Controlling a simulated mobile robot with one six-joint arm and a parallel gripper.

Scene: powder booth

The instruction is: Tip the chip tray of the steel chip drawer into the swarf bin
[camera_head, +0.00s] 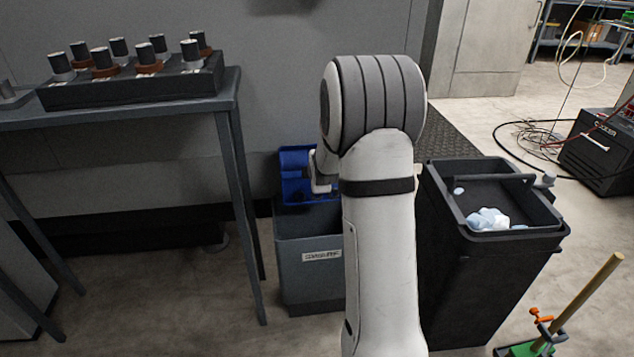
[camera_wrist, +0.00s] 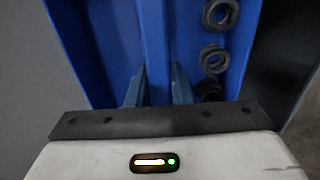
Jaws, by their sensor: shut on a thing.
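A blue tray (camera_head: 296,163) is held over a grey bin (camera_head: 290,252) with a white label that I cannot read for certain. The tray looks steeply tilted, its inside partly facing the head camera. My gripper (camera_wrist: 157,85) is shut on a blue upright wall of the tray (camera_wrist: 110,45). Several dark rings (camera_wrist: 213,60) show along the tray's right side in the wrist view. My arm hides the tray's right part and part of the bin in the head view. I cannot see into the bottom of the bin. The steel chip drawer is not clearly in view.
A black bin (camera_head: 480,275) with pale crumpled waste (camera_head: 488,219) stands right of my arm. A dark bench (camera_head: 150,108) with a rack of tool holders (camera_head: 130,85) is at left, its leg close to the grey bin.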

